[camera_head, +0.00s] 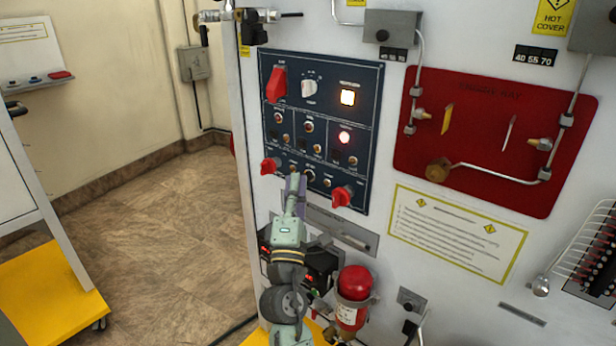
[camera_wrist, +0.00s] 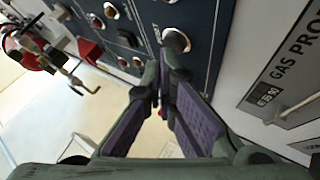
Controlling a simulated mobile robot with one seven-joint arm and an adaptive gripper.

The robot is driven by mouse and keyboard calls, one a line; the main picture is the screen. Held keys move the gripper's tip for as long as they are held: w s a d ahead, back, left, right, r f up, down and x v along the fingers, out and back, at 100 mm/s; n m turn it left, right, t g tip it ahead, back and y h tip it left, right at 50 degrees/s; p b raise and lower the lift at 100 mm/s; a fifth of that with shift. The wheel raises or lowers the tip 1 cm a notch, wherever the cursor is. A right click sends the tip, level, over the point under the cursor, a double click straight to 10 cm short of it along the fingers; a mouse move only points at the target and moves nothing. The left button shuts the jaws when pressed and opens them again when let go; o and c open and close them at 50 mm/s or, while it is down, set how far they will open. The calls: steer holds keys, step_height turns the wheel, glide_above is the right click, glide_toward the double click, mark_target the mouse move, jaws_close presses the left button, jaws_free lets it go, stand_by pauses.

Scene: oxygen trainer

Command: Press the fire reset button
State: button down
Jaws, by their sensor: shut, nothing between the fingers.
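The dark blue control panel (camera_head: 365,110) is on the white cabinet and fills the upper part of the wrist view (camera_wrist: 215,30). It carries several knobs and round buttons with labels too small to read, so I cannot tell which is the fire reset button. My gripper (camera_head: 295,178) is in front of the panel's lower edge, between two red knobs. Its purple-padded fingers (camera_wrist: 163,102) are shut, with nothing held. I cannot tell whether the tips touch the panel, and they hide part of its bottom row.
Red knobs (camera_head: 270,166) (camera_head: 342,196) stick out on either side of my gripper. A red fire extinguisher (camera_head: 352,298) hangs below. A red board with pipes (camera_head: 480,190) is to the right. The tiled floor (camera_head: 160,220) at left is clear.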

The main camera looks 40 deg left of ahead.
steer(key=shift+w, duration=0.4)
stand_by(0.7)
steer(key=shift+s, duration=0.8)
steer(key=shift+s, duration=0.1)
steer(key=s, duration=0.2)
steer(key=s+b, duration=0.1)
steer(key=s, duration=0.1)
steer(key=shift+s+a, duration=0.2)
steer(key=shift+s, duration=0.2)
stand_by(0.4)
